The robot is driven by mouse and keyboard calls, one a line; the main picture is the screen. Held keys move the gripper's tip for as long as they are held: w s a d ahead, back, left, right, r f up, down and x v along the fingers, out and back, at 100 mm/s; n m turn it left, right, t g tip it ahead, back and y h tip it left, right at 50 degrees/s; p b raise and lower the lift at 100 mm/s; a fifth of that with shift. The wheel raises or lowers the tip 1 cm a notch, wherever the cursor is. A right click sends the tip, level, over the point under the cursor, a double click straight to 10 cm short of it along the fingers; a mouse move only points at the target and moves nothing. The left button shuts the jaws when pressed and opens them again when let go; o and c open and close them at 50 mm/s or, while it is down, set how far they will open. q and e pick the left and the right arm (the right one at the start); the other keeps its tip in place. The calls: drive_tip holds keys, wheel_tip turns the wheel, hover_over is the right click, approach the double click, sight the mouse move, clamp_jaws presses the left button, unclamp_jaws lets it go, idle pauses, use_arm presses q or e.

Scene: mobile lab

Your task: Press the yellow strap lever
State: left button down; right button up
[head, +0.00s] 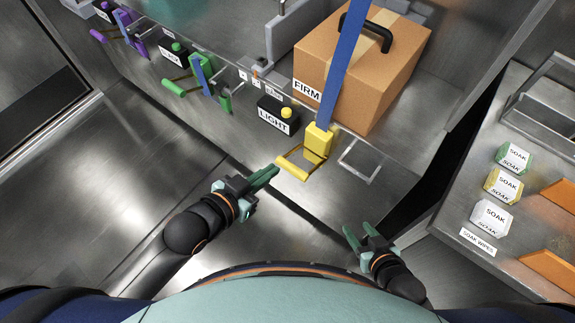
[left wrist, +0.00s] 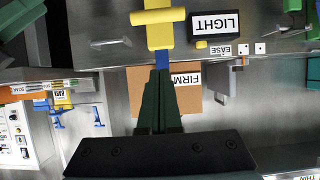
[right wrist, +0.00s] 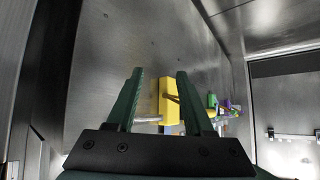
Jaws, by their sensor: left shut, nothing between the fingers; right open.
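The yellow strap lever (head: 317,143) hangs at the shelf's front edge, on a blue strap (head: 343,60) running over the cardboard box. Its handle bar (head: 292,169) sticks out toward me. My left gripper (head: 272,172) is shut and empty, with its tips just left of the handle bar; I cannot tell whether they touch. In the left wrist view the lever (left wrist: 158,28) is straight ahead of the closed fingers. My right gripper (head: 357,234) is open and empty, below and right of the lever. In the right wrist view the lever (right wrist: 169,98) shows between its fingers.
A black LIGHT box (head: 277,118) with a yellow button is left of the lever, and the FIRM cardboard box (head: 355,70) is behind. Green (head: 203,82) and purple (head: 125,30) levers sit further left. A side counter with SOAK packs (head: 492,216) is at right.

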use_arm(q)
drive_tip(key=b, duration=0.1)
hover_over(288, 168)
drive_tip(key=f, duration=0.4)
drive_tip(key=shift+s+d, duration=0.25)
drive_tip(key=shift+d, duration=0.1)
drive_tip(key=shift+s+a+f+b, duration=0.15)
drive_tip(key=shift+s+f+b, duration=0.05)
drive_tip(key=shift+f, duration=0.45)
drive_tip(key=shift+s+a+f+b, duration=0.1)
drive_tip(key=shift+s+f+b, duration=0.1)
drive_tip(key=shift+f, duration=0.4)
drive_tip(key=shift+s+a+f, duration=0.1)
drive_tip(key=shift+f, duration=0.45)
use_arm(e)
drive_tip(key=shift+w+a+f, duration=0.45)
drive_tip(key=shift+a+f, duration=0.05)
drive_tip(key=shift+a, duration=0.1)
use_arm(q)
drive_tip(key=shift+s+a+f+b, duration=0.2)
drive_tip(key=shift+f+b, duration=0.35)
drive_tip(key=shift+b, duration=0.35)
use_arm(e)
drive_tip(key=shift+a+f+y, duration=0.25)
drive_tip(key=shift+f+y, duration=0.05)
drive_tip(key=shift+f, duration=0.3)
